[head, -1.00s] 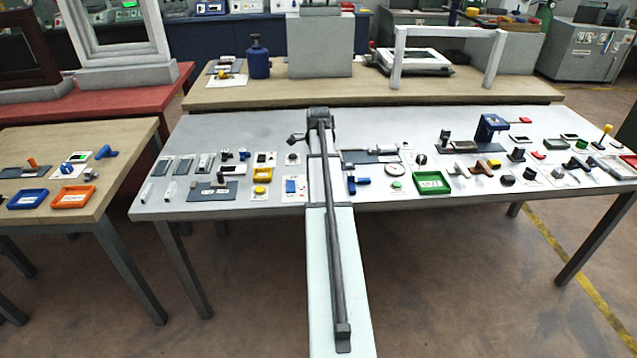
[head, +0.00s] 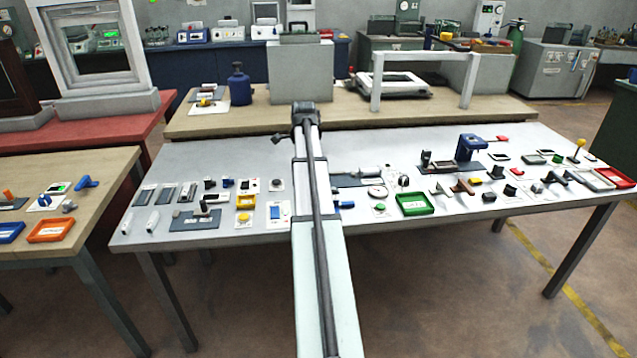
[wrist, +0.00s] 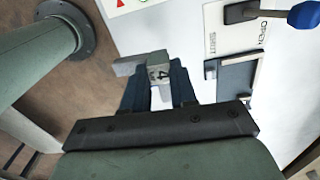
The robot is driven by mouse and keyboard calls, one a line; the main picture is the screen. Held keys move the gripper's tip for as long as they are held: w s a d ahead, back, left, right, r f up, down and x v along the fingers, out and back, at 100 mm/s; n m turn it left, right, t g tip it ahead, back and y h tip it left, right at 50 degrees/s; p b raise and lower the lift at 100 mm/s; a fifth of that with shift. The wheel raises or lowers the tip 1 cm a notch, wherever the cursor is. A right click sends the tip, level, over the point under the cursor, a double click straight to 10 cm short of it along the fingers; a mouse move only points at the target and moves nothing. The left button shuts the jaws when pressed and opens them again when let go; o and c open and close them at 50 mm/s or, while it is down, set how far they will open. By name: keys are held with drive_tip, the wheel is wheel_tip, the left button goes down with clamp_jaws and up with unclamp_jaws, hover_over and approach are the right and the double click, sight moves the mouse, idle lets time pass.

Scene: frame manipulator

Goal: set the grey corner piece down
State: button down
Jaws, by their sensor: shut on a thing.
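My gripper (wrist: 160,88) is shut on the grey corner piece (wrist: 147,64) in the wrist view. The piece is light grey, with a dark number on the face between the dark blue fingers. One arm of it sticks out to the left past the fingertips. White tabletop shows beyond it, and brown floor shows to the left. I cannot tell whether the piece touches the table. In the head view my own arm stands in front of the table's middle, and I cannot make out the piece there.
The grey table (head: 155,160) carries several small parts and a green tray (head: 414,205). Its back left is clear.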

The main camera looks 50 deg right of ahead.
drive_tip(key=w+d, duration=0.2)
drive_tip(key=d, duration=0.8)
drive_tip(key=w+d, duration=0.3)
drive_tip(key=d, duration=0.7)
drive_tip(key=shift+n, duration=0.4)
drive_tip(key=shift+f, duration=4.55)
drive_tip(key=shift+f, duration=0.1)
drive_tip(key=c, duration=0.9)
unclamp_jaws()
wheel_tip(320, 180, up, 12)
